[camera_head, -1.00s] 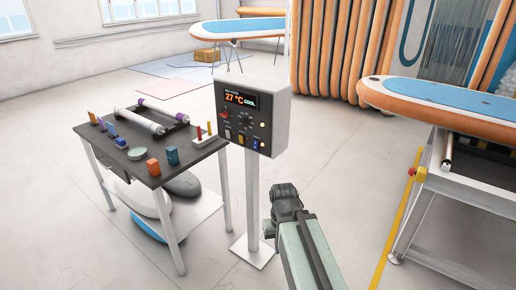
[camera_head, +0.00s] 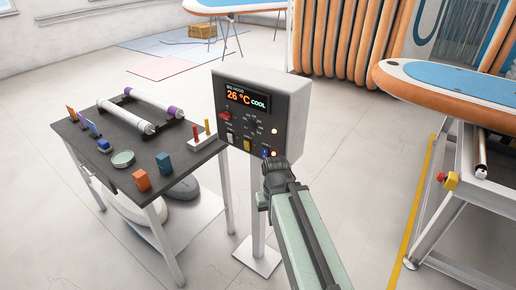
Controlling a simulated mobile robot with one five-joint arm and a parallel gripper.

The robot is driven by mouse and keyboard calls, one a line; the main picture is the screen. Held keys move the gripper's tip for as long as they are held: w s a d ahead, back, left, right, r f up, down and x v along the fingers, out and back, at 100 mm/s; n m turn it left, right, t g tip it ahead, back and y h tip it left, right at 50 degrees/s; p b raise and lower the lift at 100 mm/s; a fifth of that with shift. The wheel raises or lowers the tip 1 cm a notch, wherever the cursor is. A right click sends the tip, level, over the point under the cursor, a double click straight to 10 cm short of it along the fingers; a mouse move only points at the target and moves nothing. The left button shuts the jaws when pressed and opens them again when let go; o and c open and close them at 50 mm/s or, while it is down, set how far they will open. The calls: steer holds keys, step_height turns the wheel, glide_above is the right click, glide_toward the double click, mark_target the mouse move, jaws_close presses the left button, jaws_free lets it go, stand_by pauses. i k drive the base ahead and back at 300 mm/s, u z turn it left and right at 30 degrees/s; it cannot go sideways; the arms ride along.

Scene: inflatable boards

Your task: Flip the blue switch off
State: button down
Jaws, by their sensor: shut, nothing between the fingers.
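The control box (camera_head: 258,112) stands on a white post, its dark panel facing left and toward me. Its display (camera_head: 247,98) reads 26 °C COOL. The small blue switch (camera_head: 265,153) is at the lower right of the panel, just above my gripper and partly covered by it. I cannot tell its lever position. My gripper (camera_head: 272,168) is shut and empty, in front of the panel's lower right corner. Its fingertips are hard to make out, and I cannot tell whether they touch the switch.
A red knob (camera_head: 225,115) and a yellow switch (camera_head: 247,145) sit left of the blue switch. A dark-topped table (camera_head: 133,183) with rollers and coloured blocks stands close on the left. A board on a metal stand (camera_head: 450,215) is at the right. Floor between is clear.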

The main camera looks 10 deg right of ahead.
mark_target(266, 152)
steer(key=u, duration=2.55)
steer(key=k, duration=1.2)
steer(key=z, duration=0.55)
steer(key=i, duration=1)
steer(key=u, duration=0.05)
